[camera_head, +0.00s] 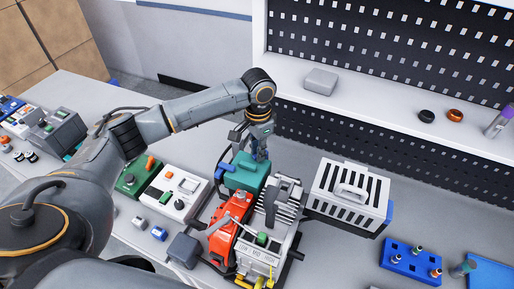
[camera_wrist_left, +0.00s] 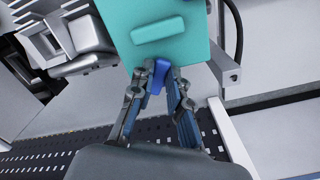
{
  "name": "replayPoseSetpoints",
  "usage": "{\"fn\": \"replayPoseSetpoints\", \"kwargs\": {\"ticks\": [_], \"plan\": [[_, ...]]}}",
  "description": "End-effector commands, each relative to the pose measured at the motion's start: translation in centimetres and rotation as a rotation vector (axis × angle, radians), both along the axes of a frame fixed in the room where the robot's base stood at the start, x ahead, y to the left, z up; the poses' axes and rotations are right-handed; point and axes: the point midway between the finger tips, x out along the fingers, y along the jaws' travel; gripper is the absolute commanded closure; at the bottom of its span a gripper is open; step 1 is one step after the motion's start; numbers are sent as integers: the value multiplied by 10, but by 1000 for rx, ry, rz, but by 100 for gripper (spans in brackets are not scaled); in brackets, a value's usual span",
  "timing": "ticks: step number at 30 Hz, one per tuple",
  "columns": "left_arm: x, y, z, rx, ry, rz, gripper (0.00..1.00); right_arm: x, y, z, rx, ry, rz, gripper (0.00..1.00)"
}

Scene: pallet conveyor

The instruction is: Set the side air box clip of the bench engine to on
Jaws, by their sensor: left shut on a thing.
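The bench engine (camera_head: 265,238) stands on the bench, with a red housing, a grey finned block and a teal air box (camera_head: 246,173) at its back. The air box fills the top of the left wrist view (camera_wrist_left: 165,30). A blue clip (camera_wrist_left: 159,73) sits at the air box's edge, between the fingers of my left gripper (camera_wrist_left: 158,82). My left gripper (camera_head: 258,153) points down behind the air box and is shut on the blue clip. The clip's setting cannot be read. My right gripper is not in view.
A white slotted box (camera_head: 349,196) with a handle stands right of the engine. White and green control boxes (camera_head: 172,190) stand to its left. A blue block with pegs (camera_head: 410,262) lies at the right front. A perforated panel and shelf (camera_head: 390,115) bound the back.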

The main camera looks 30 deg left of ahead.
Motion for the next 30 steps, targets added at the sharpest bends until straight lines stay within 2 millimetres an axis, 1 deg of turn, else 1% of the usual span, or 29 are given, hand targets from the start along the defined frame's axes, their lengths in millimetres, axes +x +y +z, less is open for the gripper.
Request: {"fn": "replayPoseSetpoints", "kwargs": {"ticks": [6, 15, 21, 30], "plan": [[-1, -4, 1, -1, -4, 204, 100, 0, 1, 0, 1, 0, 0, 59], [-1, -10, 2, -1, -5, 433, 100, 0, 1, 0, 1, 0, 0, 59], [-1, -12, 2, -2, -5, 530, 100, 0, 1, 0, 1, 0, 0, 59], [-1, -13, 3, -1, -7, 591, 100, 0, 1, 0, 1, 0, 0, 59]]}}
